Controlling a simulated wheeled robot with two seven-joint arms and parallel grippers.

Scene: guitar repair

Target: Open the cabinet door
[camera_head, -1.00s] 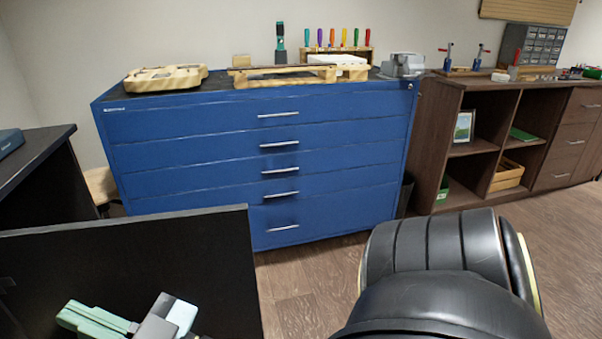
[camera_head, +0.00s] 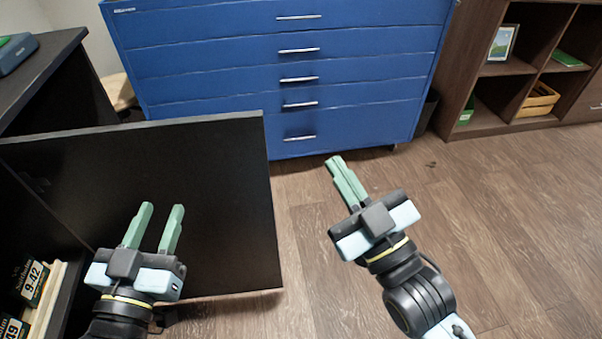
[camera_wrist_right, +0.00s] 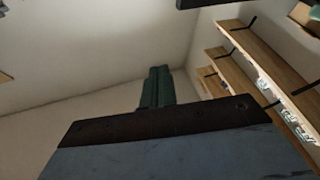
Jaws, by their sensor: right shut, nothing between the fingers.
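The black cabinet door (camera_head: 205,205) stands swung wide open in the head view, its panel facing me. The dark cabinet (camera_head: 50,75) is at the left, and part of its inside shows at the lower left. My left gripper (camera_head: 158,210) is in front of the door panel, its two green fingers apart with nothing between them. I cannot tell if it touches the panel. My right gripper (camera_head: 340,165) is to the right of the door's free edge, over the floor, with its fingers together and empty. Its fingers (camera_wrist_right: 155,88) also show in the right wrist view.
A blue drawer chest (camera_head: 290,60) stands behind the door. Brown open shelving (camera_head: 490,95) is at the back right. License plates (camera_head: 32,283) and boards show inside the cabinet at the lower left. The wooden floor (camera_head: 500,220) at the right is clear.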

